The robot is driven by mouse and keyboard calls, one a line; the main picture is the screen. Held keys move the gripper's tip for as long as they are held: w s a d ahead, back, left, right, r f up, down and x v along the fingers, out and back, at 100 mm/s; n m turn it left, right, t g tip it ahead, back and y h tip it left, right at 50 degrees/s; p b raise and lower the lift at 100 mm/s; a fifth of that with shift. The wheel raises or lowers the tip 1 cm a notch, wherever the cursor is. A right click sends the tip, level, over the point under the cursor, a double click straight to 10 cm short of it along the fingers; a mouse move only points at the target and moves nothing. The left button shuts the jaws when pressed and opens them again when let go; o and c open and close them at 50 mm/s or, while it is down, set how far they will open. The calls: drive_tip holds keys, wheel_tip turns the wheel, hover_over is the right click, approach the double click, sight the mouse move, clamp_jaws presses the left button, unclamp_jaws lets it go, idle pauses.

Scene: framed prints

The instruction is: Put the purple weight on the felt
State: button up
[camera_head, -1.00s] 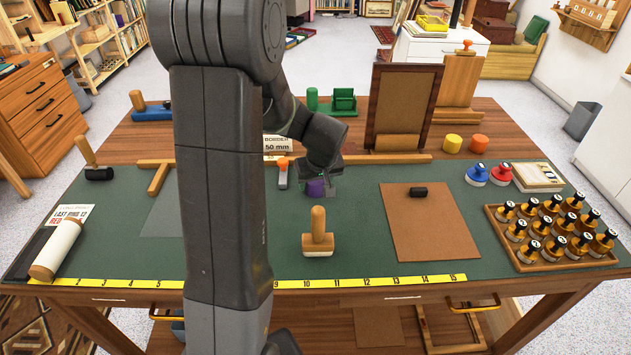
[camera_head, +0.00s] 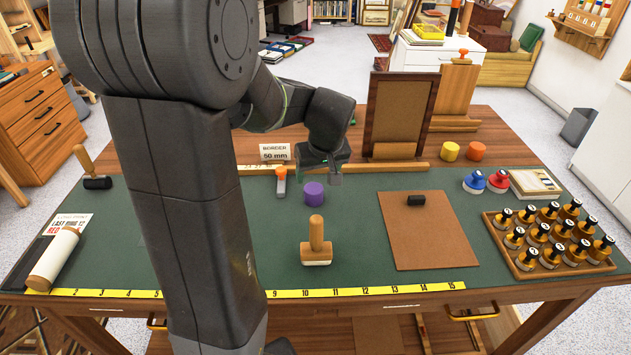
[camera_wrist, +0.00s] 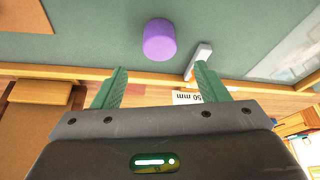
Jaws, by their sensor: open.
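The purple weight (camera_head: 314,193), a short upright cylinder, stands on the green bench mat; it also shows in the wrist view (camera_wrist: 159,40). My gripper (camera_head: 335,178) is open and empty, apart from the weight, a little up and right of it in the head view. In the wrist view the weight lies beyond and between the green fingertips (camera_wrist: 160,72). A brown sheet (camera_head: 433,240) with a small black block (camera_head: 416,200) lies on the mat at right. A pale grey sheet (camera_wrist: 290,45) shows in the wrist view. I cannot tell which sheet is the felt.
A wooden-handled tool (camera_head: 316,243) stands in front of the weight. An orange-tipped grey tool (camera_head: 281,182) lies at its left, near the wooden rail (camera_head: 390,168). A tray of stamps (camera_head: 525,266) is at far right. My arm hides the left-middle mat.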

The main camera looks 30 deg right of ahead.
drive_tip(key=shift+v, duration=1.3)
